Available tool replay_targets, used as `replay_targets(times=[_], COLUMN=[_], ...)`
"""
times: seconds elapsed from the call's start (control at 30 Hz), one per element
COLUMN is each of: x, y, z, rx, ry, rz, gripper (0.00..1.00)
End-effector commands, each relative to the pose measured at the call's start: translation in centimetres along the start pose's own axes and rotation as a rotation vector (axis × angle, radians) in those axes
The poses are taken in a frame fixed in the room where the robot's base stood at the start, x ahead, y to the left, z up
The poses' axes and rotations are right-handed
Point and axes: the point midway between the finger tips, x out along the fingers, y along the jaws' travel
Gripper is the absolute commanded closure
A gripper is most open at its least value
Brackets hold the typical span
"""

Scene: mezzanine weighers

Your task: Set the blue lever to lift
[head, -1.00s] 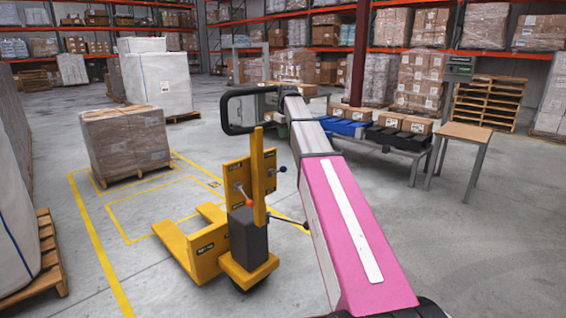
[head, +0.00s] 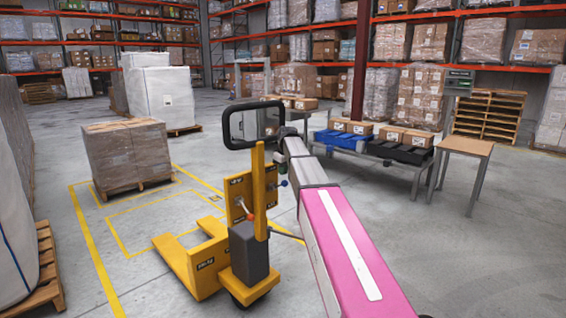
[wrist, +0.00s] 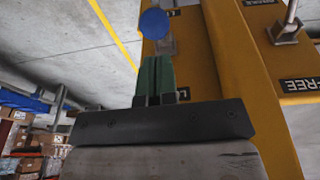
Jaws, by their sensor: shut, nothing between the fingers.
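The yellow stacker (head: 208,258) stands on the floor left of my arm. Its blue lever knob (head: 284,183) sticks out at the right of the mast plate, and a red-orange knob (head: 250,217) sits lower left. In the wrist view the blue knob (wrist: 153,24) is just beyond the tips of my gripper (wrist: 154,58). The green fingers are closed together with nothing between them. A small gap seems to show between tips and knob; contact is unclear. A "FREE" label (wrist: 302,85) shows on the yellow plate (wrist: 240,60); another label behind the knob is partly hidden.
A black loop handle (head: 254,125) rises above the stacker. A wrapped pallet load (head: 127,155) stands behind it to the left. A bench with cartons and blue and black trays (head: 342,140) and a small wooden table (head: 465,147) stand to the right. Floor at right is clear.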

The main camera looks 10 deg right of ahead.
Motion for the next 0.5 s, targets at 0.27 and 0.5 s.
replay_targets(times=[0.27,0.5], x=[2.1,2.3], y=[0.1,0.2], z=[1.0,1.0], rx=[-0.001,0.000], ry=[0.000,0.001], rz=[0.000,0.000], gripper=[1.00,1.00])
